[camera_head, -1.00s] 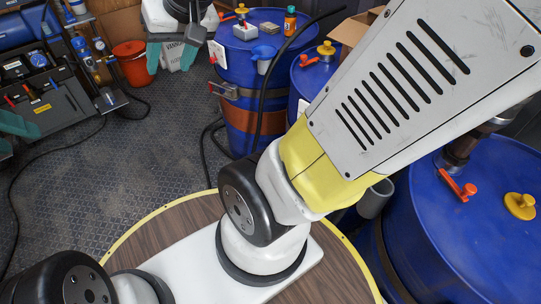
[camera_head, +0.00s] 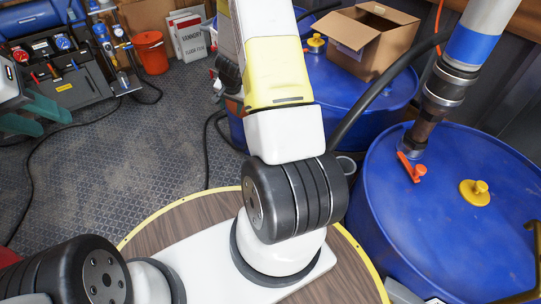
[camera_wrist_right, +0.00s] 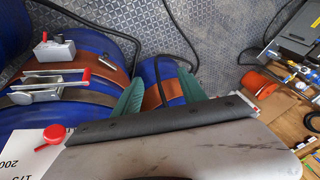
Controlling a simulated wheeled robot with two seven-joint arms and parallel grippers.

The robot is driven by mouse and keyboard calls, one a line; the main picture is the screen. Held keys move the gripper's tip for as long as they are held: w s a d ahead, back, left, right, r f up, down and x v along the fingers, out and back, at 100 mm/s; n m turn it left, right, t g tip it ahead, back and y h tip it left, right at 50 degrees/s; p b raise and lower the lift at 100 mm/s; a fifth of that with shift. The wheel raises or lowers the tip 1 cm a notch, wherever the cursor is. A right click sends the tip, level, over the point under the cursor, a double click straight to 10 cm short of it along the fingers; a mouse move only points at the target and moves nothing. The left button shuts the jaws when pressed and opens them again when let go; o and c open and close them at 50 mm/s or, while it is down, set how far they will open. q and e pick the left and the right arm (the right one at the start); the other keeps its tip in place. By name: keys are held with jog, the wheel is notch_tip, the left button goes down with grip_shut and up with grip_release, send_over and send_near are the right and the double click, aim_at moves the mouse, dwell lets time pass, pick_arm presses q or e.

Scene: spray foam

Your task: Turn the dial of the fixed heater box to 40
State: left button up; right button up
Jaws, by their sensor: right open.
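In the right wrist view, a blue drum (camera_wrist_right: 14,88) at the left wears a brown band (camera_wrist_right: 100,65). A small grey box with a red knob (camera_wrist_right: 62,49), which looks like the heater box, sits on this band. Its dial reading is too small to tell. My right gripper (camera_wrist_right: 163,76) has two green fingers spread apart, with nothing held, to the right of the box. A second brown band shows between and beyond them. In the head view my right arm hides the gripper and the box. My left gripper (camera_head: 30,116) shows partly at the left edge; its opening is unclear.
A large blue drum (camera_head: 450,225) stands at the right, below a hanging pump. A cardboard box (camera_head: 362,42) sits on the drum behind. An orange bucket (camera_head: 150,53) and cables are on the floor.

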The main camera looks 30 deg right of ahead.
jog(key=s+d+f+m+g+h, duration=0.1)
jog(key=s+d+f, duration=0.4)
jog(key=f, duration=0.7)
jog(key=s+d+f+m+g+h, duration=0.1)
jog(key=s+d+f, duration=0.4)
jog(key=f, duration=0.8)
jog(key=s+d+f+m+g+h, duration=0.1)
jog(key=s+d+f, duration=0.4)
jog(key=f, duration=0.8)
jog(key=shift+s+g+h, duration=0.9)
jog(key=shift+s+g, duration=0.3)
jog(key=shift+s, duration=0.6)
grip_shut()
